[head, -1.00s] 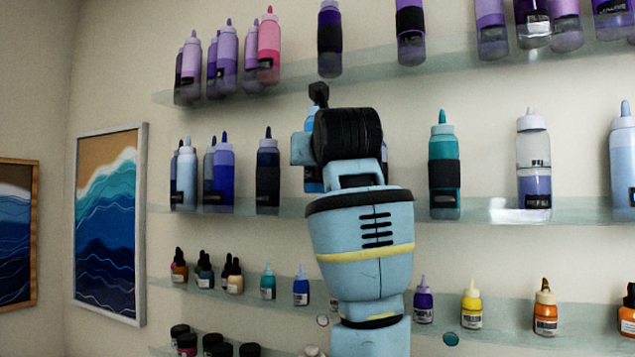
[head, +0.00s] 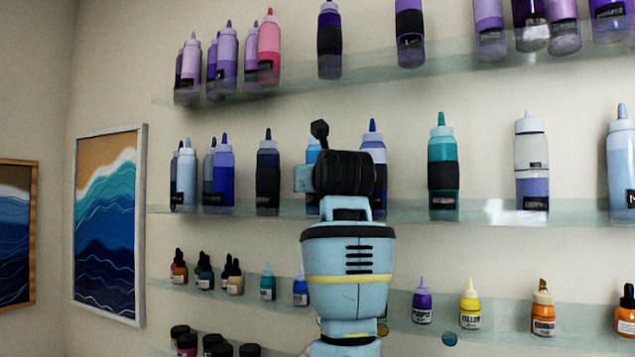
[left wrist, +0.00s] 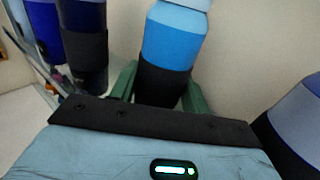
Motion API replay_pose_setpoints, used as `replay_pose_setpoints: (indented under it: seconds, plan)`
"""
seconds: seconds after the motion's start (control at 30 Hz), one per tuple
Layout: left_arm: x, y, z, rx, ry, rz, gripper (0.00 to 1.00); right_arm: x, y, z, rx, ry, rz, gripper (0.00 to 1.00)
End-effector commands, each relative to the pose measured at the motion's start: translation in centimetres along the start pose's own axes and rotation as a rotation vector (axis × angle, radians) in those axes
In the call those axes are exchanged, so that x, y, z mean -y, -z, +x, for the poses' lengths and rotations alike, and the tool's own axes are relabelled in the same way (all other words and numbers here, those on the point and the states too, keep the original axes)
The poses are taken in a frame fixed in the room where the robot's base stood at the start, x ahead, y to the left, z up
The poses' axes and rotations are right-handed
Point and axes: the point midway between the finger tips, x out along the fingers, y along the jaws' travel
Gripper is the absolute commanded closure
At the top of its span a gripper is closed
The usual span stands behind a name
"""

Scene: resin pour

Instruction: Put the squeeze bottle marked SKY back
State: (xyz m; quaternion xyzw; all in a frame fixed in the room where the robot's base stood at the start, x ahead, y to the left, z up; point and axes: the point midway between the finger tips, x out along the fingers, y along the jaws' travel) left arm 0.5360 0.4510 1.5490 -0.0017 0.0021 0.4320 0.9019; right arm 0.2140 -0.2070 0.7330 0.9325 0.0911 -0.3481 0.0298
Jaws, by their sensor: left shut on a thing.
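In the left wrist view a sky-blue squeeze bottle (left wrist: 172,42) with a pale collar and a black band stands between the green fingers of my left gripper (left wrist: 160,88), which is shut on it. In the head view only a strip of this blue bottle (head: 312,150) shows beside my wrist, at the middle glass shelf (head: 410,210). The fingers are hidden there. I cannot read a SKY marking on it, nor tell whether its base touches the shelf. My right gripper is not in view.
A dark-blue bottle with a lilac top (head: 373,150) stands close on the right, a navy bottle (head: 268,175) on the left. A teal bottle (head: 442,150) is farther right. Small bottles line the shelf below; purple bottles line the shelf above.

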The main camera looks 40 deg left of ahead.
Motion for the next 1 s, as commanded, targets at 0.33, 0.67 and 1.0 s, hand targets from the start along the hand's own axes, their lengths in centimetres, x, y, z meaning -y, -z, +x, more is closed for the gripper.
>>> replay_pose_setpoints:
  seconds: [0.33,0.67,1.0]
  plan:
    - [0.0,0.3,-0.1,0.001,0.001,0.0,0.75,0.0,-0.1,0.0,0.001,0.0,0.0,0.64]
    - [0.0,0.3,0.0,0.0,0.0,0.001,0.32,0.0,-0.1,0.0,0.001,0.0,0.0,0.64]
    - [0.2,0.0,-1.7,0.0,0.003,-0.001,0.32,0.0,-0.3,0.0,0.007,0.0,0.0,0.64]
